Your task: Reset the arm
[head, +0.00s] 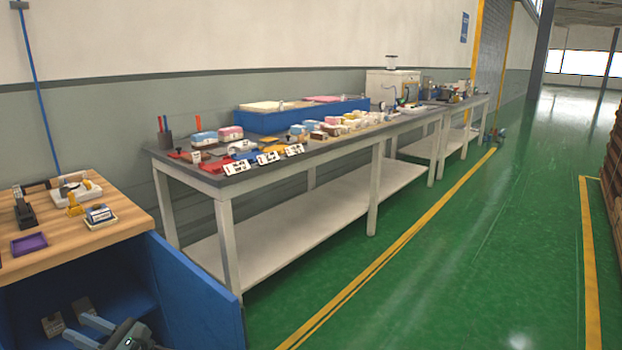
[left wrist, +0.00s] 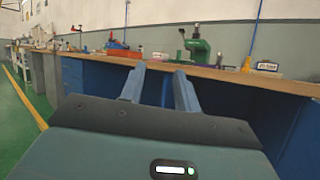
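My left gripper (head: 77,321) shows at the bottom left of the head view, low in front of the open blue cabinet (head: 200,300). Its two grey fingers are apart with nothing between them. The left wrist view also shows the open, empty left gripper (left wrist: 160,72), its fingers pointing at the blue cabinet front below the wooden top. Most of my left arm is out of the picture. My right gripper is in neither view.
A wooden worktop (head: 110,225) with a purple tray (head: 29,244) and small tools is above my left gripper. A long grey table (head: 300,165) with many small items runs along the wall. The green floor (head: 450,260) at right is clear.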

